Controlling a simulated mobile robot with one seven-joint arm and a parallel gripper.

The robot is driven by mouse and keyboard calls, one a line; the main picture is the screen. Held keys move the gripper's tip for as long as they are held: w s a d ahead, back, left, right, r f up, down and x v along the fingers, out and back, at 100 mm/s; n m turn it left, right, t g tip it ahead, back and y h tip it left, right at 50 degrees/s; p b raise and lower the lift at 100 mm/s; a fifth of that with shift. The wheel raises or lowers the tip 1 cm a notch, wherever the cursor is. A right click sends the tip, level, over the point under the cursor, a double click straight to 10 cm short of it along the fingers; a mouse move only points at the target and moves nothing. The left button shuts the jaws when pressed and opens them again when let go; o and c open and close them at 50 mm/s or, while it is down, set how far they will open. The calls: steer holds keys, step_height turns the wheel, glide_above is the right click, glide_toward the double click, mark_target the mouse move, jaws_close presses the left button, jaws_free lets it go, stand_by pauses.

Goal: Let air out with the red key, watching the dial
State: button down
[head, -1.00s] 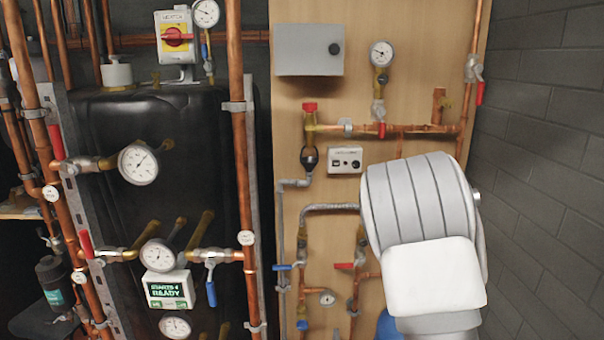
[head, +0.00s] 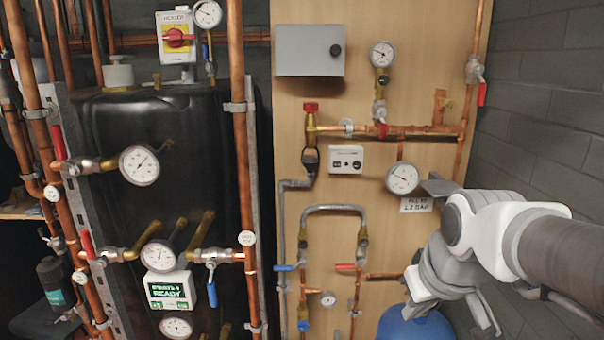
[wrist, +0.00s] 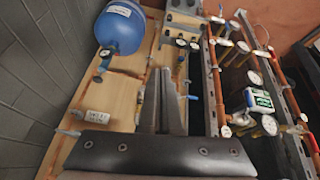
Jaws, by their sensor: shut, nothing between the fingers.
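A round white dial (head: 403,178) hangs on the wooden panel at right, above a small sign about filling in bar that is partly covered by my arm. I cannot make out a red key for certain. A red cap (head: 310,107) tops a brass fitting on the panel. A short upright copper and brass fitting (head: 439,104) stands on the right end of the copper pipe. My gripper (wrist: 160,75) is shut and empty in the wrist view, its fingers pointing over the panel. My arm fills the lower right of the head view.
A blue tank (head: 414,322) sits low beside my arm; it also shows in the wrist view (wrist: 120,28). A second gauge (head: 382,54) is higher on the panel. Red lever handles (head: 482,94) stick out from pipes. A grey block wall (head: 548,95) bounds the right side.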

steer(key=s+a+m, duration=0.2)
steer(key=s, duration=0.7)
steer(key=shift+s+a+f, duration=0.15)
steer(key=shift+a+f, duration=0.1)
steer(key=shift+a, duration=0.1)
steer(key=shift+r, duration=0.1)
stand_by(1.4)
